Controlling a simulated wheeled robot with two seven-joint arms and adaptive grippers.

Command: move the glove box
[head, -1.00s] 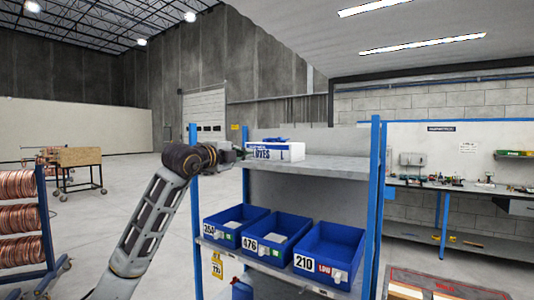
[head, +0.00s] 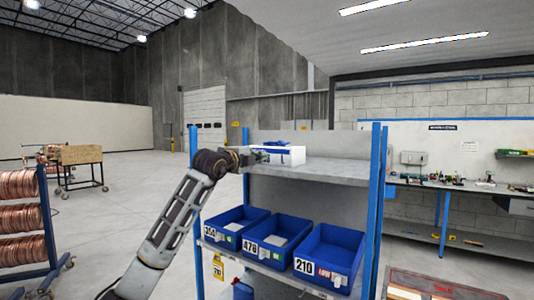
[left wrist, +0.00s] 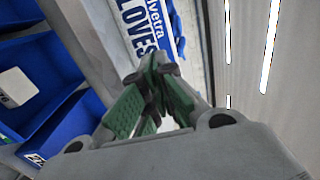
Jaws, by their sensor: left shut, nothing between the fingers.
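The glove box (head: 293,157) is a white and blue carton with blue gloves at its top. It sits on the upper shelf of the blue-posted rack, near the left post. My left gripper (head: 259,157) is at the left front of the box in the head view and covers part of its label. In the left wrist view its green-padded fingers (left wrist: 158,72) are shut with nothing between them. The box's lettered face (left wrist: 143,28) is just beyond the fingertips there; I cannot tell whether they touch it. My right gripper is not in view.
The upper shelf (head: 335,169) is bare right of the box. Blue bins (head: 329,257) stand on the lower shelf. Blue posts (head: 375,200) bound the rack. Copper coils (head: 18,222) are at left, a wooden cart (head: 80,155) behind, and a workbench (head: 460,187) at right.

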